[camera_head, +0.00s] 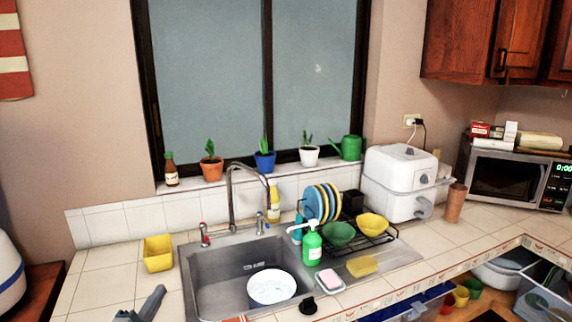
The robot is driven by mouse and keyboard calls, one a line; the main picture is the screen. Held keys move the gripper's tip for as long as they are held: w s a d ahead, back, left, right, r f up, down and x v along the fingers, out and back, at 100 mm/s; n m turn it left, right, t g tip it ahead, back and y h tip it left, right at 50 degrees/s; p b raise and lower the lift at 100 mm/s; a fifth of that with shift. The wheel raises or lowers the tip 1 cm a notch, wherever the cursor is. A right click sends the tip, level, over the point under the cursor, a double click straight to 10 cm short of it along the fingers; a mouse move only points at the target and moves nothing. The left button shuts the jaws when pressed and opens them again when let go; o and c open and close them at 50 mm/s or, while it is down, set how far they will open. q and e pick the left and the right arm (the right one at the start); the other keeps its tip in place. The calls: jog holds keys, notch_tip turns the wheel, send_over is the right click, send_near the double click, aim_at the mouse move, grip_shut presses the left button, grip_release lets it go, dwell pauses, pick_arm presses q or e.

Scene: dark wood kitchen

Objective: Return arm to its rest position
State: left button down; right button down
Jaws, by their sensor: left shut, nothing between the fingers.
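My left gripper (152,302) shows at the bottom edge, left of centre, over the tiled counter just left of the sink. Only its front end is in view, and the rest of the arm is cut off by the frame. It is shut and holds nothing. It is apart from the yellow container (157,253) behind it. My right gripper is not in view.
The metal sink (208,279) holds a white bowl (271,287). A faucet (232,195) rises behind it. A green soap bottle (312,245) and a dish rack (380,237) stand to the right. Counter left of the sink (105,283) is mostly clear.

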pick_arm(q)
jog(key=s+a+r+n+t+y, duration=0.25)
jog(key=s+n+y, duration=0.6)
jog(key=n, duration=1.05)
jog(key=s+a+f+n+g+y, duration=0.25)
jog(key=s+f+n+g, duration=0.45)
jog(key=s+n, duration=0.75)
jog(key=s+d+f+n+g+h, duration=0.4)
jog(key=s+d+f+n+g, duration=0.3)
jog(key=s+f+n, duration=0.45)
jog(key=s+d+f+n+g+h, duration=0.2)
jog(key=s+d+n+g+h, duration=0.3)
jog(key=s+d, duration=0.6)
notch_tip(320, 180, down, 30)
jog(key=s+b, duration=0.2)
jog(key=s+a+f+g+b, duration=0.1)
jog(key=s+a+f, duration=0.3)
jog(key=s+f, duration=1.4)
jog(key=shift+s+f+b, duration=0.15)
jog(key=shift+f+b, duration=0.65)
jog(key=shift+f, duration=0.15)
